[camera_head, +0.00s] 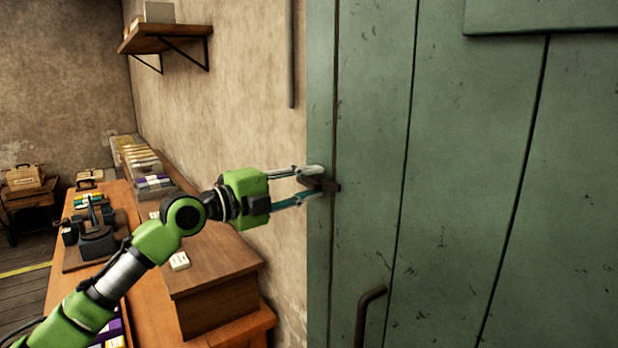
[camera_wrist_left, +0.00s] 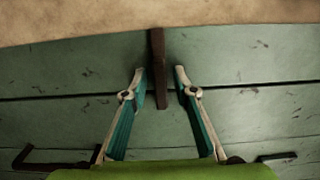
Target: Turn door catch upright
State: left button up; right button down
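The door catch (camera_head: 334,186) is a short dark bar on the green door (camera_head: 450,170), near its left edge. It lies roughly horizontal in the head view. In the left wrist view the catch (camera_wrist_left: 158,70) runs from the wall side down between the fingers. My left gripper (camera_head: 318,183) is at the catch, with one finger above it and one below. Its fingers are open, and the left wrist view (camera_wrist_left: 160,75) shows gaps on both sides of the bar. The fingertips partly cover the catch in the head view. My right gripper is not in view.
A dark door handle (camera_head: 368,312) sticks out below the catch. A wooden box (camera_head: 213,280) stands on the workbench beneath my left arm, with boxes of books (camera_head: 145,165) further back. A wall shelf (camera_head: 165,38) is at the upper left.

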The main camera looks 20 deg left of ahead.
pick_arm(q)
grip_shut()
jog(key=shift+n, duration=0.3)
jog(key=n+b, duration=0.1)
jog(key=n, duration=0.2)
jog(key=shift+f, duration=0.1)
jog(key=n, duration=0.4)
jog(key=n+p, duration=0.1)
jog(key=n, duration=0.4)
jog(key=n+p, duration=0.1)
jog(key=n, duration=0.4)
jog(key=shift+n+p, duration=0.3)
dwell(0.4)
